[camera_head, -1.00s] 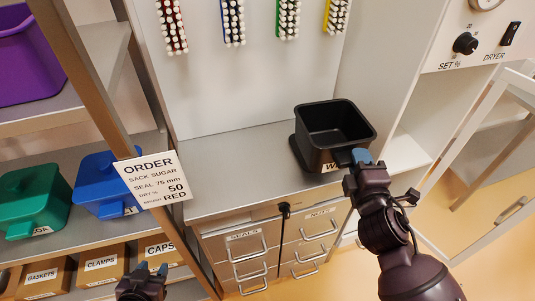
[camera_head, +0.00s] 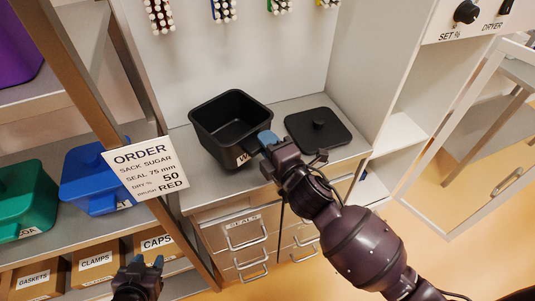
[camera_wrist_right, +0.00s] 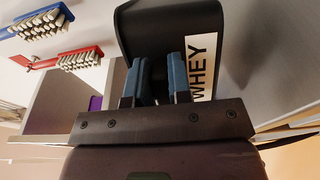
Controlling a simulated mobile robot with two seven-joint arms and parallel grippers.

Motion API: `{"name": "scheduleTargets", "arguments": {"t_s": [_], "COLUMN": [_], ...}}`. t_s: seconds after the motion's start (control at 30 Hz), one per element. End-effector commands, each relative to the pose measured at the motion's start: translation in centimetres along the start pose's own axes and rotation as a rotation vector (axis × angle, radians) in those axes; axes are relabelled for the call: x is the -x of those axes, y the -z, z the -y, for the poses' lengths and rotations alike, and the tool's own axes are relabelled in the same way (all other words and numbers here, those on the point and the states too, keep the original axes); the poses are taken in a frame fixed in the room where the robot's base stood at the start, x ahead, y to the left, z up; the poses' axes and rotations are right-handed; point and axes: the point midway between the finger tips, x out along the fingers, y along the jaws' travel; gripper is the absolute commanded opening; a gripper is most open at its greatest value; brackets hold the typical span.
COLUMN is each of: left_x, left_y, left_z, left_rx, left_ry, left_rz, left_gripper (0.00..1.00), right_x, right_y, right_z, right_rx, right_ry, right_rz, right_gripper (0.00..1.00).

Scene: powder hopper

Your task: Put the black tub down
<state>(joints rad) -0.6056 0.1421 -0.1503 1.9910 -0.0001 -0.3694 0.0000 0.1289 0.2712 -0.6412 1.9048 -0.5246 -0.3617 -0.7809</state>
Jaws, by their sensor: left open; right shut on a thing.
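The open black tub (camera_head: 208,133) is at the left of the grey counter, upright or nearly so, with its empty inside showing. Its white label reads WHEY in the right wrist view (camera_wrist_right: 204,65). My right gripper (camera_head: 267,141) is shut on the tub's near right side; its blue fingers also show against the tub in the right wrist view (camera_wrist_right: 158,72). I cannot tell whether the tub's base touches the counter. My left gripper (camera_head: 140,264) is open and empty, low at the left in front of the shelves.
A black lid with a knob (camera_head: 318,132) lies on the counter to the tub's right. The order sign (camera_head: 146,168) stands left of the counter, near blue (camera_head: 90,180) and green (camera_head: 25,200) bins. Brushes hang on the back wall. Drawers (camera_head: 245,238) are below.

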Motion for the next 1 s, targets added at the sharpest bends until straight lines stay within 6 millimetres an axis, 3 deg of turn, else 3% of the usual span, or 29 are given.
{"name": "scheduleTargets", "arguments": {"t_s": [0.23, 0.47, 0.87, 0.9, 1.0], "left_x": [-0.2, -0.7, -0.9, -0.8, -0.8], "left_y": [-0.3, -0.9, -0.9, -0.9, -0.9], "left_z": [-0.1, -0.1, -0.1, -0.1, -0.1], "left_rx": [0.000, -0.001, -0.001, -0.001, -0.001], "left_ry": [-0.001, -0.002, -0.002, -0.002, -0.002], "left_rz": [0.001, 0.002, -0.001, -0.001, -0.001], "left_gripper": [0.43, 0.43, 0.43, 0.43, 0.43], "right_x": [0.0, 0.0, 0.0, 0.0, 0.0], "right_y": [0.0, -0.1, 0.0, 0.0, 0.0], "right_z": [1.6, 4.5, 4.8, 4.8, 4.8], "right_rx": [-0.002, -0.002, 0.000, 0.001, 0.001], "right_ry": [-0.001, 0.000, -0.003, -0.001, -0.001], "right_rz": [0.001, 0.002, 0.000, 0.001, 0.001], "right_gripper": [0.00, 0.00, 0.00, 0.23, 0.39]}}
